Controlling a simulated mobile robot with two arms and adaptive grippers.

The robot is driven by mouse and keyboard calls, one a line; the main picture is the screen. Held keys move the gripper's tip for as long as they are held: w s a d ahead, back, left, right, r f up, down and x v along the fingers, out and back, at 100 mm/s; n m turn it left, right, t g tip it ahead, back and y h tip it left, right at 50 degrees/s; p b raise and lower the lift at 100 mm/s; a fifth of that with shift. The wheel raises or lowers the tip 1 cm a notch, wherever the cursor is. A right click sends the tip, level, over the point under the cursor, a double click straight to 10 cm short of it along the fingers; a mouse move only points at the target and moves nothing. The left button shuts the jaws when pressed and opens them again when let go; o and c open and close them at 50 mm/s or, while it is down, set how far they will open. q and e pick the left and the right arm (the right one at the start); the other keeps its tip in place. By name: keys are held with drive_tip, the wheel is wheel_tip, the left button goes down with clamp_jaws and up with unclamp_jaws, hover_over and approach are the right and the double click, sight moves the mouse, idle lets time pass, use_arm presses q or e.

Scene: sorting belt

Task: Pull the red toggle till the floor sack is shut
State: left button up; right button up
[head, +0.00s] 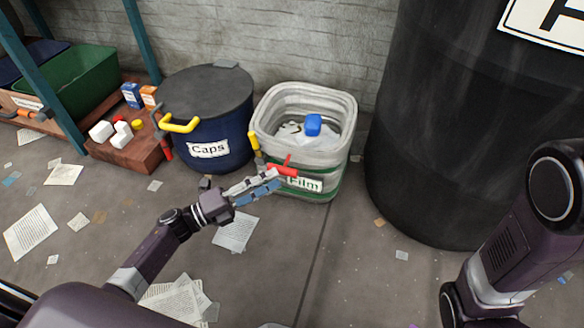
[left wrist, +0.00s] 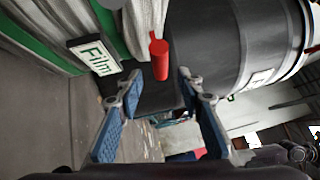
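The floor sack (head: 336,150) is a clear, pale bag with green bands and a "Film" label (head: 304,184). Its mouth is wide open, with white scraps and a blue item (head: 313,124) inside. The red toggle (head: 284,171) hangs at the sack's front left. In the left wrist view the red toggle (left wrist: 160,59) lies ahead, in line with the gap between the fingers. My left gripper (head: 275,178) is open beside it; the left wrist view also shows the open fingers (left wrist: 158,85) with nothing between them. My right gripper is out of view; only my right arm shows.
A blue "Caps" bin (head: 208,150) with a dark lid and yellow handle stands left of the sack. A large black drum (head: 420,130) stands at the right. A low wooden crate (head: 140,152) with small boxes is at the left. Paper sheets litter the floor.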

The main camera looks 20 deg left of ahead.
sight(287, 174)
use_arm(q)
drive_tip(key=b+x, duration=0.2)
drive_tip(key=x, duration=0.3)
drive_tip(key=shift+d, duration=0.1)
drive_tip(key=shift+w+d+r, duration=0.1)
drive_tip(key=shift+w+d, duration=0.2)
drive_tip(key=shift+w, duration=0.05)
drive_tip(key=shift+c, duration=0.3)
clamp_jaws()
